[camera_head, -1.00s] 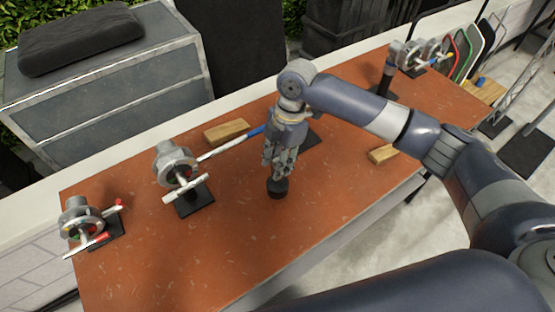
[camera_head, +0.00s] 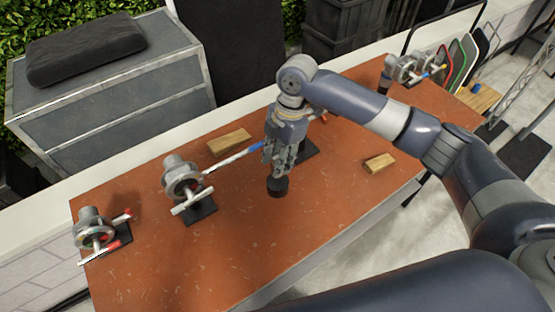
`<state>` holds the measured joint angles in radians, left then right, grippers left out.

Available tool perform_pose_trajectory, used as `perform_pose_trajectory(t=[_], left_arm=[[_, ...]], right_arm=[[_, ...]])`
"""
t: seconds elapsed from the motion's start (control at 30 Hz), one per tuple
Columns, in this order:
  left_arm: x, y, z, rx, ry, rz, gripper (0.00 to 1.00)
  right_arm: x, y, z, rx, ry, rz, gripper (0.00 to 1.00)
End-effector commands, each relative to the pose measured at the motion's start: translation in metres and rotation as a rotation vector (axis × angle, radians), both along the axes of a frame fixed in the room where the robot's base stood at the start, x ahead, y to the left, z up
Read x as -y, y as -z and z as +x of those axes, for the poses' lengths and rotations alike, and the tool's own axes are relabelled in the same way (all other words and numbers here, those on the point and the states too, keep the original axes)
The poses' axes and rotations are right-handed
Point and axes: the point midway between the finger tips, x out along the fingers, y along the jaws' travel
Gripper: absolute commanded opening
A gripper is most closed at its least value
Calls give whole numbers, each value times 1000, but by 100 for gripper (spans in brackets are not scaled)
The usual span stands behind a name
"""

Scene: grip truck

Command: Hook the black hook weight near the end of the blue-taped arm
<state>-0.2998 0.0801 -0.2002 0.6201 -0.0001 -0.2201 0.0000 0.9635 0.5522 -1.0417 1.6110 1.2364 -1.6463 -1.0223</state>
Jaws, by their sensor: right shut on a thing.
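My right gripper (camera_head: 279,172) points down, shut on the black hook weight (camera_head: 277,187). The weight hangs below the fingertips and its hook is hidden by the fingers. The blue-taped arm (camera_head: 256,147) is a thin white rod on the grey wheel device (camera_head: 182,178) at mid-left of the table. Its blue end reaches up to the left side of my gripper. The tip is partly hidden behind the gripper, and I cannot tell whether they touch. The weight appears lower and slightly right of the blue tape. My left gripper is not in view.
A similar device with red-ended arms (camera_head: 93,230) stands at the table's left end. More devices (camera_head: 405,68) stand at the far right. Wooden blocks lie behind the rod (camera_head: 229,141) and right of my gripper (camera_head: 380,162). The front of the brown table (camera_head: 240,240) is clear.

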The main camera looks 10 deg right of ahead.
Motion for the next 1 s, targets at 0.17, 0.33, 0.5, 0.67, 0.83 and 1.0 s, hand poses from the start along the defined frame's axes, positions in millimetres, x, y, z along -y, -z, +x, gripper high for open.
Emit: perform_pose_trajectory(t=[0.17, 0.33, 0.5, 0.67, 0.83, 1.0], left_arm=[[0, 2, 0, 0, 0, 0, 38], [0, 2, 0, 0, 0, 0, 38], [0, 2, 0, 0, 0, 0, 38], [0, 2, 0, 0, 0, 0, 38], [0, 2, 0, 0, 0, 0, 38], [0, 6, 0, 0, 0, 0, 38]], right_arm=[[-1, -22, 1, 6, -1, 3, 0], [-1, -41, 2, 6, -1, 3, 0], [-1, -54, 1, 5, -1, 3, 0], [-1, -56, 1, 4, 0, 2, 0], [0, -56, 1, 3, 1, 2, 0], [4, -53, 3, 4, 72, 1, 0]])
